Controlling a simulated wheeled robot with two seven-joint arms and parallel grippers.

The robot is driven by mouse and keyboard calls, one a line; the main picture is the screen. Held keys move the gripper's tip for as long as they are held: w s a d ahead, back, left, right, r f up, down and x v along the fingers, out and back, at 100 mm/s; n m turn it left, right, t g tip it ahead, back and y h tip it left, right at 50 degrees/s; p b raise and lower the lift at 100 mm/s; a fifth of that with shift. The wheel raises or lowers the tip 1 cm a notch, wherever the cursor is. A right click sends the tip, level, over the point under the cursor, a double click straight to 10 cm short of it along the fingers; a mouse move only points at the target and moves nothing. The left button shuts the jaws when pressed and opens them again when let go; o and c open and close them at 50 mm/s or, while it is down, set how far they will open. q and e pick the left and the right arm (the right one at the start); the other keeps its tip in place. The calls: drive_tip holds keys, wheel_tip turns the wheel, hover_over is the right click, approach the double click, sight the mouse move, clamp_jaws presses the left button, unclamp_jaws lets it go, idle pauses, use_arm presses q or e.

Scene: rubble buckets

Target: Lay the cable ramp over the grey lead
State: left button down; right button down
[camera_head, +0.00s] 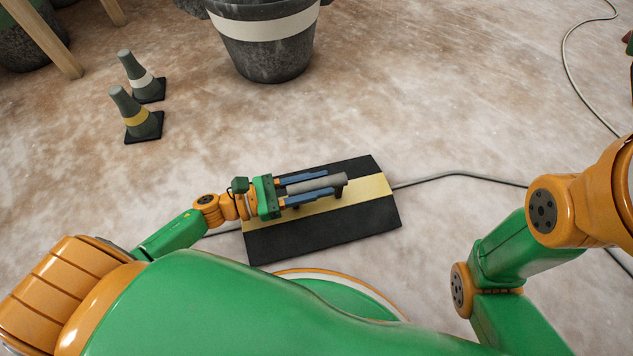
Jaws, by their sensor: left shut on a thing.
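The cable ramp (322,229) is a black slab with a yellow band along its middle and a grey bar handle (341,180) on top. My left gripper (325,184) is shut on this handle, with one blue finger on each side. The grey lead (455,174) comes out from the ramp's right edge, and a short length shows by its left edge. The part between is hidden by the ramp. I cannot tell whether the ramp rests on the floor or hangs just above it. My right arm (505,245) shows at the right, but its gripper is out of view.
Two grey cones stand at the upper left, one with a yellow band (138,118) and one with a white band (144,80). A dark bucket (268,55) with a white band stands behind the ramp. Wooden legs (42,38) stand at the far left.

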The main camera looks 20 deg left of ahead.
use_arm(q)
drive_tip(key=shift+f+b, duration=0.5)
drive_tip(key=shift+r, duration=0.1)
drive_tip(key=shift+c, duration=2.4)
unclamp_jaws()
drive_tip(key=p+v, duration=0.2)
drive_tip(key=v, duration=0.5)
